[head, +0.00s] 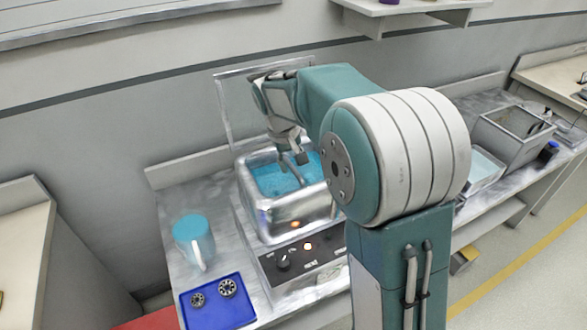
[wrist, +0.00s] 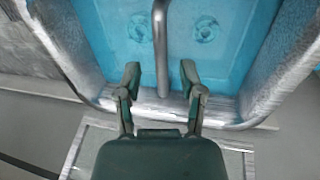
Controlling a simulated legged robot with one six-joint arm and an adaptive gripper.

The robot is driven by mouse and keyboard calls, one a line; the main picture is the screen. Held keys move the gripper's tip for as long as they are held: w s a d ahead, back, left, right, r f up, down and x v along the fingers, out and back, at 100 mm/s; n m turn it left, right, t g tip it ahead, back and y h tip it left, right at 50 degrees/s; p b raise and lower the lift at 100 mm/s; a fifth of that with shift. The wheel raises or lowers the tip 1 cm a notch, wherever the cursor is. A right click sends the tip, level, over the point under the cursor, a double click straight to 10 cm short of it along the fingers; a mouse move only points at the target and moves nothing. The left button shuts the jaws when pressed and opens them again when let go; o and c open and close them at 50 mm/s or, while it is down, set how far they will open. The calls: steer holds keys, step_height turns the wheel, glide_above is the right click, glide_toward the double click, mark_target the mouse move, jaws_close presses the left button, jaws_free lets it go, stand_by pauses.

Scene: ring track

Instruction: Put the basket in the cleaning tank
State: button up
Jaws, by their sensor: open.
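The cleaning tank (head: 285,222) is a shiny metal box with blue liquid, left of my arm in the head view. Its metal rim (wrist: 258,112) also shows in the wrist view. A grey metal bar (wrist: 161,40) runs over the blue area and down between my fingertips; it looks like the basket's handle. The basket's body is not clearly distinguishable. Two faint round shapes (wrist: 203,30) show in the blue. My gripper (wrist: 161,78) is open, one finger on each side of the bar, with gaps visible. In the head view my gripper (head: 291,157) is over the tank.
A clear raised lid (head: 228,110) stands behind the tank. A blue cup (head: 195,240) and a blue tray (head: 218,303) with two round metal parts are at the left. A control panel (head: 300,258) is in front. A grey metal container (head: 510,140) stands at the right.

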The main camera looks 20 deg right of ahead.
steer(key=s+r+t, duration=0.1)
steer(key=s+r, duration=0.5)
steer(key=r, duration=0.5)
steer(key=s+f+m+t+y, duration=0.1)
steer(key=s+f+t, duration=0.1)
steer(key=s, duration=0.8)
steer(key=s+f+m+t+y, duration=0.1)
steer(key=s+f+t, duration=0.1)
steer(key=s, duration=0.9)
steer(key=shift+d, duration=0.25)
steer(key=shift+r, duration=0.1)
